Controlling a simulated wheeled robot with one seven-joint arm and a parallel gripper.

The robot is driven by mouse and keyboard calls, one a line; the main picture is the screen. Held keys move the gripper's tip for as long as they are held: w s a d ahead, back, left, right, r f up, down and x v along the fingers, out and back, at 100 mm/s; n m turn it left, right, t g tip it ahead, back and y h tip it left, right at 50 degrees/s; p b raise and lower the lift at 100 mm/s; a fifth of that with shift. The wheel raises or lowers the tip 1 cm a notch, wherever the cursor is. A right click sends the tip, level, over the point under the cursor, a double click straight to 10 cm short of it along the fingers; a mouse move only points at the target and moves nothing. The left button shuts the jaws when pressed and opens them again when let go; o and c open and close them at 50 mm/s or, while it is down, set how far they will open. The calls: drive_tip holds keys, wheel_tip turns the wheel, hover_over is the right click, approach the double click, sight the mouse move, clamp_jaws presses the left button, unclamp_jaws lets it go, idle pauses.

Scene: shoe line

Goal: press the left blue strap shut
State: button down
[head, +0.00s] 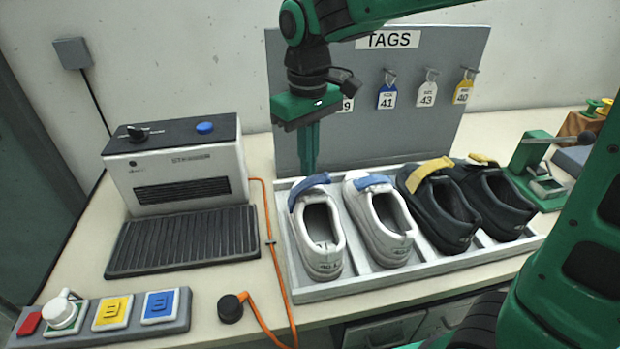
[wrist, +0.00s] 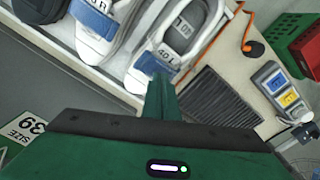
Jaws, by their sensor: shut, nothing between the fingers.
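The left white shoe (head: 330,262) stands in the left slot of the tray, toe to the back. Its blue strap (head: 309,188) slants across the toe end, with its right end higher in the head view; I cannot tell whether it lies fully flat. It also shows in the wrist view (wrist: 152,65), beside a "40 L" label. The other white shoe (head: 396,246) has its own blue strap (head: 372,181). My gripper (head: 308,170) is shut and empty, pointing down just behind the left strap. Its fingertips (wrist: 159,80) look close to that strap; contact is unclear.
The white tray (head: 350,288) also holds two black shoes (head: 435,215) with yellow straps. The tag board (head: 430,120) stands close behind. A grey heater-like box (head: 180,165) stands left, an orange cable (head: 270,225) between. A green clamp device (head: 538,172) stands right.

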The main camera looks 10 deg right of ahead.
sight(308, 181)
drive_tip(key=shift+f, duration=0.1)
idle(0.4)
drive_tip(key=shift+f, duration=1.35)
wheel_tip(308, 181, up, 9)
idle(0.7)
